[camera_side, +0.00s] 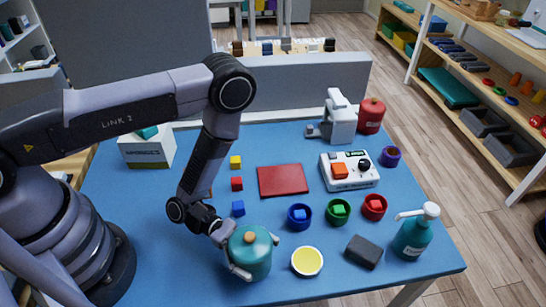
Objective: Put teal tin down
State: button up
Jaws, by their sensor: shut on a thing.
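The teal tin (248,257) is a round lidded pot with an orange-tan knob on top, near the front edge of the blue table (160,240). My gripper (255,255) is shut on it, with one finger on its left front and the other at its right side. The tin looks upright. I cannot tell whether its base touches the table.
A yellow-topped round container (307,262) stands just right of the tin. Blue, green and red cups (375,208) holding cubes stand behind. A red mat (283,181) lies mid-table.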

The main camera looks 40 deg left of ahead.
jog(key=shift+f, duration=1)
jog(key=shift+f, duration=0.1)
jog(key=o, duration=1.1)
jog(key=shift+o, duration=0.2)
